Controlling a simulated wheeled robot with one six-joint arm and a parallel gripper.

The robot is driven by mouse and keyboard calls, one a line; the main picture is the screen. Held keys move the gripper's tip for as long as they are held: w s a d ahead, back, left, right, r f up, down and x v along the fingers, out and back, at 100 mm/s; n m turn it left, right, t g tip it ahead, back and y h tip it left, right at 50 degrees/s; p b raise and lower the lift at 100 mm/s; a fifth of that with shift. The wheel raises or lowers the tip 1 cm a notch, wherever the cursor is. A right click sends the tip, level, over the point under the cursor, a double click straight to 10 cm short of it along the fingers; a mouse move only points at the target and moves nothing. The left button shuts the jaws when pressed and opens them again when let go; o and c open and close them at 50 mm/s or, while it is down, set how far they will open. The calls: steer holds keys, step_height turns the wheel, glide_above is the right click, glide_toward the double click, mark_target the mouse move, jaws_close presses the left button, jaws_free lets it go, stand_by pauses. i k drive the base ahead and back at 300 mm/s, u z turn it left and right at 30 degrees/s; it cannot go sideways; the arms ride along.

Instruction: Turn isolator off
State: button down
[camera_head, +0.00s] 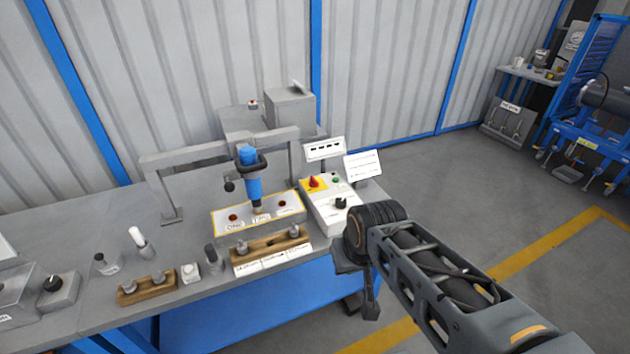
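A red rotary handle on a yellow plate (314,183), which looks like the isolator, sits on the upper left of a white control box (325,217) at the right end of the bench. A green button (336,178) and a black knob (341,203) are on the same box. My arm comes in from the lower right and ends just right of the box. My gripper (371,308) hangs below the arm's dark joint, off the bench's front right edge and apart from the handle. Its fingers are dark and small, so their opening is unclear.
A grey bench (110,215) runs along the wall. A blue tool (253,178) hangs from a grey frame over a yellow-edged plate (222,224). Wooden holders (147,288) stand along the front. A small sign (362,166) stands behind the box. Open floor (470,205) lies to the right.

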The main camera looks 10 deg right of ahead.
mark_target(313, 183)
steer(key=z, duration=0.15)
steer(key=k, duration=0.35)
steer(key=u, duration=0.6)
steer(key=i, duration=1.2)
steer(key=z, duration=0.5)
